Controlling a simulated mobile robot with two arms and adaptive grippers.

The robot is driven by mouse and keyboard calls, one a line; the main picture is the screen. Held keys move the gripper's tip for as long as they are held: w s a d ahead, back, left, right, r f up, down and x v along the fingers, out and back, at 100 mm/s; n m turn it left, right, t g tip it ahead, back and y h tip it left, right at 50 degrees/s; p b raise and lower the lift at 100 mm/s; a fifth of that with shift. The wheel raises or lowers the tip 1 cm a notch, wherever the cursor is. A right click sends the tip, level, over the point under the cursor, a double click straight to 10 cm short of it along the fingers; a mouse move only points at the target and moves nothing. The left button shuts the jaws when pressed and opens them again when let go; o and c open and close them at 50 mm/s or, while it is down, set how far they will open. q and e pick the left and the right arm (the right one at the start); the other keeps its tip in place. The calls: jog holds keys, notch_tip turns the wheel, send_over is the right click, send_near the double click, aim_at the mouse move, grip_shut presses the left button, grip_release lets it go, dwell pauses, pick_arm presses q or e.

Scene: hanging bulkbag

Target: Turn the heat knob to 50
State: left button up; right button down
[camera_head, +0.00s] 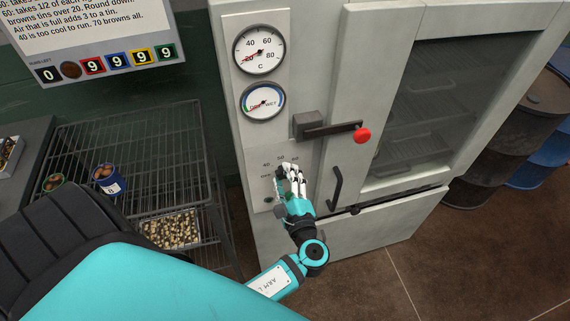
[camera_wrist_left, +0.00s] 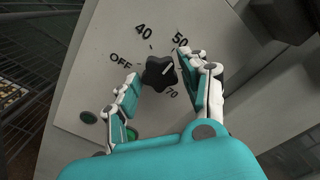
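The black lobed heat knob (camera_wrist_left: 158,74) is on the oven's pale control panel (camera_wrist_left: 85,75). Around it are the marks OFF, 40, 50 and 70; the right finger covers the place between 50 and 70. A light line on the knob points up and right, roughly between 50 and the covered place; its exact setting is hard to read. My left gripper (camera_wrist_left: 162,68) is open, with one finger on each side of the knob; I cannot tell whether they touch it. In the head view my left gripper (camera_head: 286,172) largely hides the knob. My right gripper is not in view.
Above the knob are two dials (camera_head: 259,48) and a latch lever with a red ball (camera_head: 361,134). A black door handle (camera_head: 336,188) is close right of my gripper. A wire rack (camera_head: 120,130) with tins and a tray stands left. Barrels (camera_head: 490,140) stand right.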

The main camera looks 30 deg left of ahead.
pick_arm(q)
jog(key=shift+o, duration=1)
jog(key=v, duration=1.2)
jog(key=shift+w, duration=0.1)
